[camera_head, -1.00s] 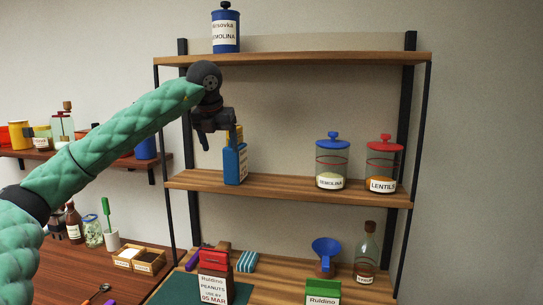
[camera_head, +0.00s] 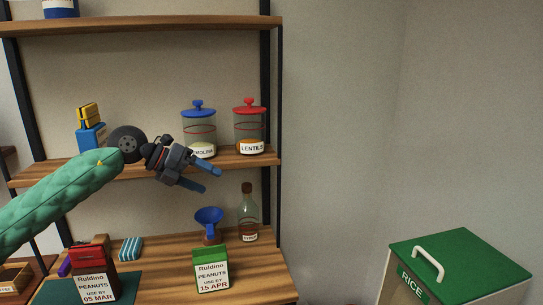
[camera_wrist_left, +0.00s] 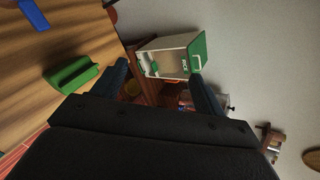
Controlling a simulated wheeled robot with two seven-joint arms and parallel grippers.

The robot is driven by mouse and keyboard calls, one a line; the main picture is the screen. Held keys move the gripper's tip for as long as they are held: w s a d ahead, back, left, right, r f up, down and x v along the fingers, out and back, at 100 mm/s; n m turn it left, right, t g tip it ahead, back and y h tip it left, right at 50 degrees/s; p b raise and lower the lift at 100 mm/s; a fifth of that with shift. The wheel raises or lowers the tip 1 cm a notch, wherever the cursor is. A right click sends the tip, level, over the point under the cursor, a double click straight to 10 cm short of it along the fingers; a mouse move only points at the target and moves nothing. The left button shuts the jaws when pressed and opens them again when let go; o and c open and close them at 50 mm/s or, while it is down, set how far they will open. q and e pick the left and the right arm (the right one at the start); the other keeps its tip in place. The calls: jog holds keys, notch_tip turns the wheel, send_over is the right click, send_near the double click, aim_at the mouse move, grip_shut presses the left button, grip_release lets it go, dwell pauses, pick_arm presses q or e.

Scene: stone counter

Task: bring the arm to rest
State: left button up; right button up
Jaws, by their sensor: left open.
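My left gripper (camera_head: 206,180) is open and empty. It hangs in the air in front of the middle shelf (camera_head: 140,170), its fingers pointing right and slightly down in the head view. In the left wrist view its two fingers (camera_wrist_left: 160,88) stand apart with nothing between them close by. The green-sleeved arm comes in from the left. A blue bottle with a yellow top (camera_head: 91,135) stands on the middle shelf, left of the gripper and apart from it. My right gripper is not in view.
Jars labelled SEMOLINA (camera_head: 200,130) and LENTILS (camera_head: 250,128) stand on the middle shelf. Below are a blue funnel (camera_head: 209,218), a glass bottle (camera_head: 247,215) and two peanut packs (camera_head: 212,272), (camera_head: 95,276). A green-lidded RICE bin (camera_head: 458,262) stands at lower right.

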pick_arm(q)
jog(key=s+d+f+n+t+h, duration=0.2)
jog(key=s+d+n+t+h, duration=0.4)
jog(key=d+h, duration=0.45)
jog(key=s+a+f+n+t+y, duration=0.2)
jog(key=s+a+f+n+y, duration=0.15)
jog(key=f+n+y, duration=0.5)
jog(key=s+a+f+n+t+y, duration=0.2)
jog(key=a+f+n+y, duration=0.35)
jog(key=f+n, duration=0.5)
jog(key=s+a+f+n+t+y, duration=0.2)
jog(key=s+a+f+n+y, duration=0.15)
jog(key=f+n+y, duration=0.65)
jog(key=s+a+f+n+g+h, duration=0.1)
jog(key=s+f+g, duration=0.5)
jog(key=s+f, duration=0.5)
jog(key=s+a+f+n+g+h, duration=0.15)
jog(key=s+f+g, duration=0.55)
jog(key=s, duration=0.8)
jog(key=s+d+f+g+h, duration=0.1)
jog(key=s+d+f, duration=0.1)
jog(key=d+f, duration=0.4)
notch_tip(320, 180, down, 3)
jog(key=shift+r, duration=0.15)
jog(key=shift+s+m, duration=0.1)
jog(key=shift+m, duration=0.15)
